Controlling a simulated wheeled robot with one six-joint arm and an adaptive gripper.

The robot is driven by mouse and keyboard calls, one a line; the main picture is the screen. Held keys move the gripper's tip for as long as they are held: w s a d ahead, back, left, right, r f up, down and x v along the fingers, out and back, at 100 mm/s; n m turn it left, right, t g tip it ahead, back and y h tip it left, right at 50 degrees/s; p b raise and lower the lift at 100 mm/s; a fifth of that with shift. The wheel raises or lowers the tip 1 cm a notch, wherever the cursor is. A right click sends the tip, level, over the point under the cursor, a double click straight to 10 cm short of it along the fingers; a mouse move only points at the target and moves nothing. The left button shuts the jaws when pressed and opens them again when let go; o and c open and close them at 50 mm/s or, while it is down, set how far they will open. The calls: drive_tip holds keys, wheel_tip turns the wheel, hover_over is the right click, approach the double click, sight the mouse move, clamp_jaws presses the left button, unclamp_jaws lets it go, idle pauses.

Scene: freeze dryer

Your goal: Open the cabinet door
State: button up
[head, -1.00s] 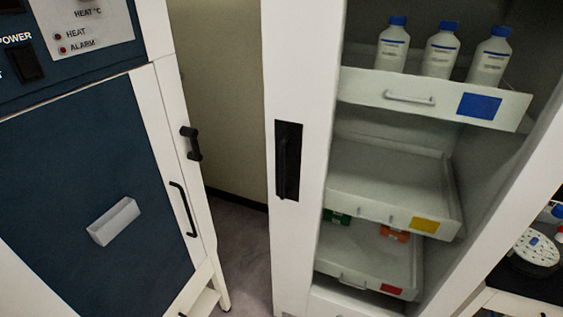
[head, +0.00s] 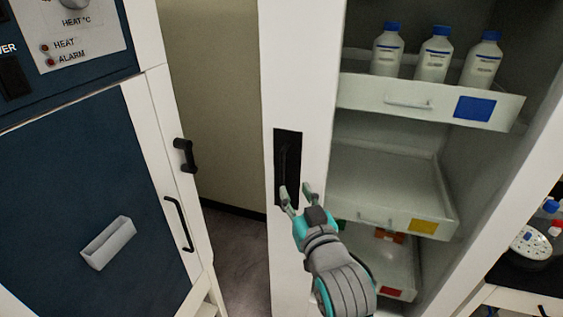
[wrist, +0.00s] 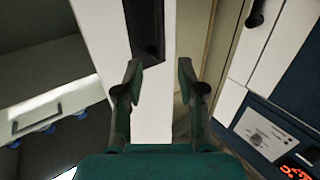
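The tall white cabinet (head: 298,70) stands in the middle and right of the head view, its shelves visible. A black recessed panel with a dark vertical handle (head: 286,158) is on its left upright strip. In the wrist view the handle (wrist: 147,28) shows at the top, beyond the fingertips. My gripper (head: 296,190) is open and empty, near the lower end of the handle in the head view. The wrist view shows both fingers (wrist: 160,70) apart, the left finger roughly in line with the handle. I cannot tell whether a finger touches the handle.
Inside are pull-out trays (head: 398,106) and several blue-capped bottles (head: 435,60). A dark blue and white machine (head: 65,190) with black handles (head: 178,225) stands left. A gap with bare floor (head: 235,250) separates it from the cabinet. A dark counter (head: 530,275) is at right.

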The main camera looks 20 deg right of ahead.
sight(283, 164)
drive_tip(key=w, duration=0.7)
drive_tip(key=w+r, duration=0.1)
drive_tip(key=w, duration=0.3)
drive_tip(key=shift+w+d, duration=0.1)
drive_tip(key=shift+d, duration=0.15)
clamp_jaws()
